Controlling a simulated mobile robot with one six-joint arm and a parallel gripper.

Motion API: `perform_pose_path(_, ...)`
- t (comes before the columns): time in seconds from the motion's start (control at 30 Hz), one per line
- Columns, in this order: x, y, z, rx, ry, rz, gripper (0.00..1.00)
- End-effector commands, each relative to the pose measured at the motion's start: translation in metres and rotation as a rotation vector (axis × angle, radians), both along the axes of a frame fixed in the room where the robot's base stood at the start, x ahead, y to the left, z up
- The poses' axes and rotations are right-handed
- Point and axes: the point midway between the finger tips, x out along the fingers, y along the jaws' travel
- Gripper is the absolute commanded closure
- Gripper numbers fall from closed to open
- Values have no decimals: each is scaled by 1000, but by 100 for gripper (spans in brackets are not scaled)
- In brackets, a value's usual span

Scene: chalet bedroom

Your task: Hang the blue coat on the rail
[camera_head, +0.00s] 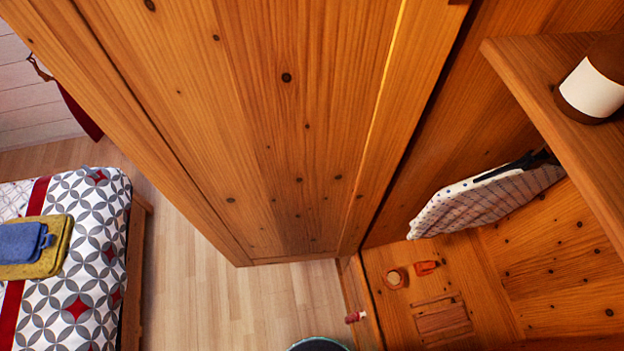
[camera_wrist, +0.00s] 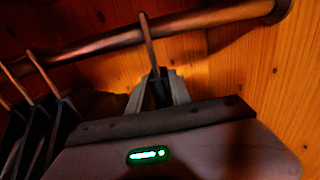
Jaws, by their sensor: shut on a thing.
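In the wrist view my gripper (camera_wrist: 158,88) is shut on a dark hanger (camera_wrist: 157,72), near its neck. The hanger's thin hook (camera_wrist: 148,38) rises in front of the rail (camera_wrist: 170,33), with its top near the upper side of the rail; I cannot tell whether it touches or rests on the rail. The blue coat cannot be made out in either view. My gripper does not show in the head view.
Several dark hangers (camera_wrist: 40,115) are at the left of the wrist view. The wooden door (camera_head: 270,110) stands left. Small items, including an orange one (camera_head: 426,268), lie on the wardrobe floor.

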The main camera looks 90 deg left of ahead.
Motion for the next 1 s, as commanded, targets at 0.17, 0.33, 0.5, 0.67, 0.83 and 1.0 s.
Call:
perform_pose_path(0.17, 0, 0, 0, 0, 0, 0, 100)
perform_pose_path(0.33, 0, 0, 2, -1, -2, 0, 100)
perform_pose_path(0.5, 0, 0, 12, -4, -4, 1, 100)
perform_pose_path(0.67, 0, 0, 25, -2, -2, 0, 100)
perform_pose_path(0.83, 0, 0, 32, -2, -2, 0, 100)
perform_pose_path(1.0, 0, 0, 31, -2, -2, 0, 100)
